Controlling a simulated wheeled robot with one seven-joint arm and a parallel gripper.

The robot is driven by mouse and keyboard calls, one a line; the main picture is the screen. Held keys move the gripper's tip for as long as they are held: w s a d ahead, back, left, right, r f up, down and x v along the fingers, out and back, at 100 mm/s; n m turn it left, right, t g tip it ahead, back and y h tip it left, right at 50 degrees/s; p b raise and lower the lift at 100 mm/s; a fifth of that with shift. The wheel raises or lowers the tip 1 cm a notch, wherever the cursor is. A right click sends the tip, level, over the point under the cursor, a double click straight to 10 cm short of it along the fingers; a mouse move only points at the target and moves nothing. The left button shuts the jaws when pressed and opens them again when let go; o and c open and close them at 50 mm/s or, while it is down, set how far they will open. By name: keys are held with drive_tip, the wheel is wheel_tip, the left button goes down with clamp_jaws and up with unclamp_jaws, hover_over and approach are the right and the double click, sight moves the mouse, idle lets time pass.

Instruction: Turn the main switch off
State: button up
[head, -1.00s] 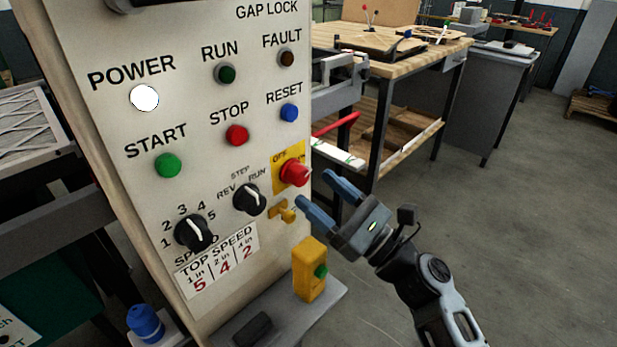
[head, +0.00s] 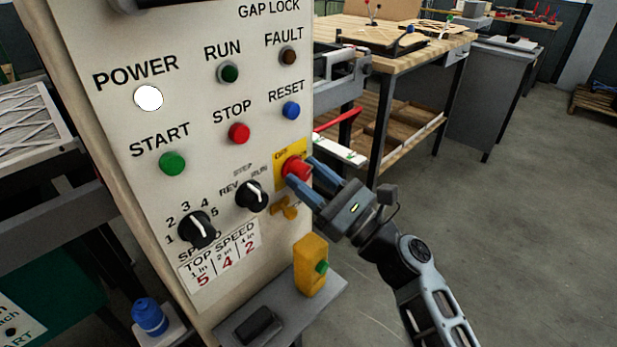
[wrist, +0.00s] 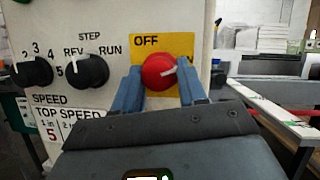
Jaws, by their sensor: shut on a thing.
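The main switch (head: 295,168) is a red rotary knob on a yellow plate at the right edge of the control panel (head: 215,105). In the wrist view the red knob (wrist: 159,72) sits between my two blue fingers, under the word OFF; its white pointer mark is tilted to the upper right. My gripper (head: 301,174) is shut on the knob, one finger on each side. The fingers hide part of the knob and plate in the head view. The white POWER lamp (head: 149,98) is lit.
A black mode selector (head: 251,196) stands close left of the switch, with a yellow key-like part (head: 285,208) just below it. A yellow box with a green button (head: 311,266) stands on the ledge below. Open floor (head: 510,220) lies to the right.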

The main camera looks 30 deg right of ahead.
drive_tip(key=shift+a, duration=0.15)
drive_tip(key=c, duration=0.3)
drive_tip(key=shift+n+y, duration=0.4)
drive_tip(key=n+g, duration=0.1)
drive_tip(key=n, duration=0.1)
drive_tip(key=n+g+y+b, duration=0.1)
drive_tip(key=n, duration=0.2)
drive_tip(key=shift+r+y, duration=0.1)
drive_tip(key=shift+y, duration=0.2)
drive_tip(key=n+g, duration=0.1)
drive_tip(key=n, duration=0.2)
drive_tip(key=n+g+y, duration=0.1)
drive_tip(key=n, duration=0.1)
drive_tip(key=shift+w+r+n+g+b, duration=0.1)
drive_tip(key=shift+r+n+g+b, duration=0.05)
drive_tip(key=shift+n+g+b, duration=0.25)
drive_tip(key=shift+c, duration=0.2)
drive_tip(key=n+g, duration=0.1)
drive_tip(key=n, duration=0.3)
drive_tip(key=shift+r+n+g+p, duration=0.15)
drive_tip(key=shift+n+g+p, duration=0.15)
drive_tip(key=shift+n+g, duration=0.1)
drive_tip(key=n+g+h, duration=0.1)
drive_tip(key=n, duration=0.3)
drive_tip(key=shift+h+p, duration=0.4)
